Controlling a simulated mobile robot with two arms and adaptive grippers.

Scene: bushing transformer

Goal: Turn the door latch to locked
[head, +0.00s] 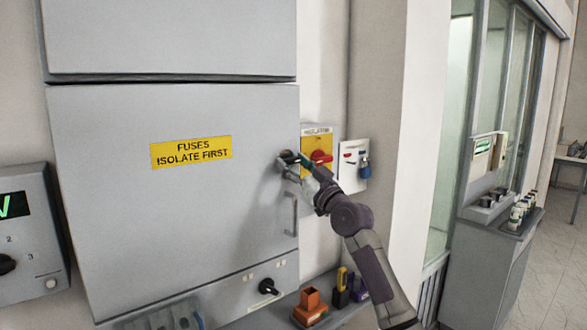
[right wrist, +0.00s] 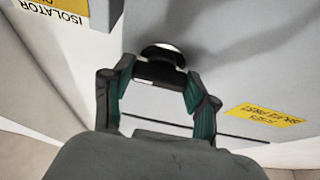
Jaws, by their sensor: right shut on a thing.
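The door latch (head: 287,156) is a small dark knob at the right edge of the closed grey fuse door (head: 120,225). My right gripper (head: 301,160) reaches it from the lower right. In the right wrist view the latch (right wrist: 163,52) has a round base and a dark bar, and the green-padded fingers of the right gripper (right wrist: 160,76) are shut on the bar from both sides. The gripper partly covers the latch in the head view, and I cannot read any locked or unlocked mark. My left gripper is not in view.
A yellow isolator plate with a red handle (head: 321,158) is close to the right of my gripper. A white board with a blue padlock (head: 365,170) hangs beyond it. A door handle (head: 294,215) is below the latch. A shelf with small coloured bins (head: 311,300) is lower down.

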